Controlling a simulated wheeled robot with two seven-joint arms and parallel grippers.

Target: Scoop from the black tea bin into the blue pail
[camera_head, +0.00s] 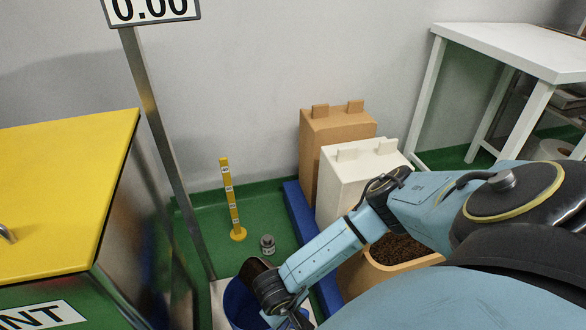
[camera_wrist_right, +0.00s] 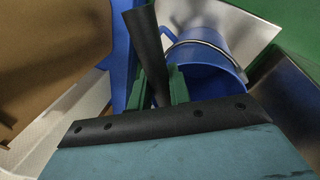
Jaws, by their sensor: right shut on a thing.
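The blue pail (camera_head: 236,306) stands at the bottom of the head view, partly hidden by my right arm. In the right wrist view the pail (camera_wrist_right: 208,58) shows beyond the fingers with its wire handle. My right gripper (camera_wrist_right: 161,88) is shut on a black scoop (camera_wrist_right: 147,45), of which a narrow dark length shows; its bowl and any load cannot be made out. The gripper is close to the pail. A tan bin (camera_head: 424,262) holding dark brown leaves (camera_head: 396,248) is partly hidden behind my right arm. My left gripper is not in view.
A scale post (camera_head: 160,125) reading 0.00 rises beside the pail. A yellow-topped cabinet (camera_head: 65,190) stands at left. A yellow marker post (camera_head: 231,200) and small grey weight (camera_head: 267,243) stand on the green floor. Brown (camera_head: 330,140) and white (camera_head: 350,185) bins stand behind.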

